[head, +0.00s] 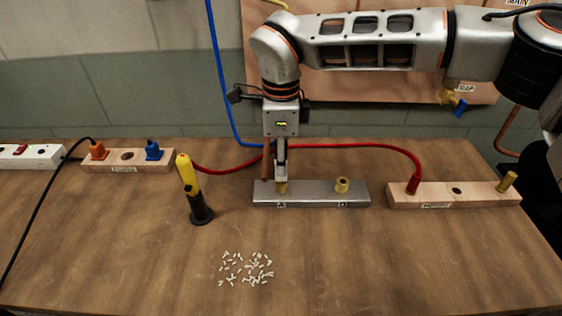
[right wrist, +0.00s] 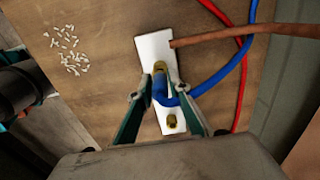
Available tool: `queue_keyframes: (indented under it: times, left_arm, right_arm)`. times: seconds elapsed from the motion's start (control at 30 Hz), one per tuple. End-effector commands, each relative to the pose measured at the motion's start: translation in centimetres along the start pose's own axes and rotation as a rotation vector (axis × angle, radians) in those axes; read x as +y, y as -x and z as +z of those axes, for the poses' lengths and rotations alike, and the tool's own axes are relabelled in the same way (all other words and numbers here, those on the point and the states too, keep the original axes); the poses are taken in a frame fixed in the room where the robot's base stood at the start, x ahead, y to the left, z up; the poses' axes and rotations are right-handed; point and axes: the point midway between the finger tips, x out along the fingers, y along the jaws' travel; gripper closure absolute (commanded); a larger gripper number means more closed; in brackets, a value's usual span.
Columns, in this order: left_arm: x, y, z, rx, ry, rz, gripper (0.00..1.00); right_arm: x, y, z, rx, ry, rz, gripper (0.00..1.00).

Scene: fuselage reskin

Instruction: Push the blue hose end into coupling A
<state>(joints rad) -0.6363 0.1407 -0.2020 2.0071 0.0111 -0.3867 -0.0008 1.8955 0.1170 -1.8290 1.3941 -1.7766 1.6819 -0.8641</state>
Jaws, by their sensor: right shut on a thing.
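Coupling A is a brass fitting (head: 282,187) on the left part of a grey metal block (head: 312,199), above the "A" label. My right gripper (head: 281,172) points down directly over it. In the right wrist view my right gripper (right wrist: 160,88) is shut on the blue hose (right wrist: 185,99) near its end. The hose end is lined up with the brass of coupling A (right wrist: 160,66); I cannot tell how deep it sits. My left gripper is not in view.
A second brass coupling (head: 342,185) stands on the block's right. A red hose (head: 370,145) runs behind to a wooden block (head: 440,195). A copper tube (right wrist: 225,36) reaches the metal block. A yellow-black tool (head: 190,185) stands left; white bits (head: 247,268) lie in front.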

Motion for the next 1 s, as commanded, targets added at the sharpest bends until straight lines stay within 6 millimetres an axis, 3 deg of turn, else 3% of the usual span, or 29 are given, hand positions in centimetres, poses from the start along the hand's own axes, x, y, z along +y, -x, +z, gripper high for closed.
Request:
queue_keyframes:
  times: [1.0]
  left_arm:
    - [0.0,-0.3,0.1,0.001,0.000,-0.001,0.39]
  right_arm:
    - [0.0,-1.9,0.0,0.000,0.000,0.000,1.00]
